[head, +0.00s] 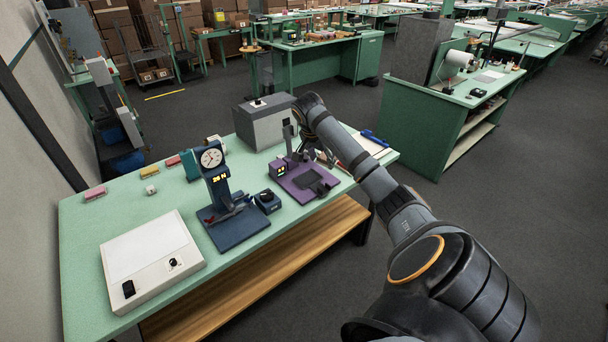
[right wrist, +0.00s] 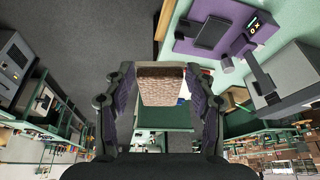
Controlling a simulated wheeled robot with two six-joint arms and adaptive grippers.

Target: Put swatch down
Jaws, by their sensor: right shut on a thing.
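My right gripper (right wrist: 162,86) is shut on a swatch (right wrist: 162,92), a small brown-beige woven piece held between its two fingers in the right wrist view. In the head view my right arm reaches over the back right part of the green table (head: 85,265), and its forearm and wrist hide most of the gripper and the swatch. A purple instrument (head: 300,192) with a dark square plate stands just left of that wrist; it also shows in the right wrist view (right wrist: 185,46), apart from the swatch. My left gripper is not in view.
A blue dial gauge stand (head: 213,190), a white flat box (head: 150,258) and a grey box (head: 262,122) stand on the table. A clipboard (head: 374,146) lies at its right end. Small coloured pieces lie along the left back edge. Bare tabletop shows at left.

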